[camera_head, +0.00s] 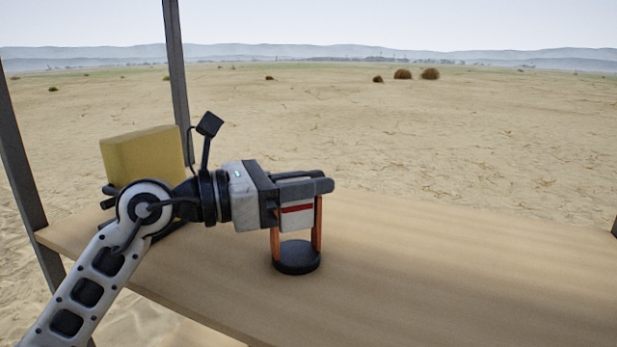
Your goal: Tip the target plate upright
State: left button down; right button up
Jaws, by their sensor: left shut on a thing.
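My left gripper (318,184) reaches in from the left over the table. It is shut on an upright stand-like object with orange posts and a round black base (297,262), which looks like an hourglass frame. The base is on or just above the tabletop; I cannot tell which. My gripper hides the object's upper part. I cannot make out a plate in this view. My right gripper is not in view.
The wooden table (450,265) is clear to the right of the held object. A yellow block (143,156) shows behind my left arm at the table's left end. Dark posts (176,70) rise at the table's edges. Open dry ground lies beyond.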

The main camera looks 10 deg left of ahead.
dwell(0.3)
pick_arm(q)
jog(key=c, duration=1.6)
grip_release()
jog(key=shift+o, duration=1.4)
jog(key=shift+a, duration=0.1)
jog(key=b+v, duration=0.3)
jog(key=v, duration=1.2)
jog(key=shift+s+a, duration=0.2)
jog(key=shift+a, duration=0.2)
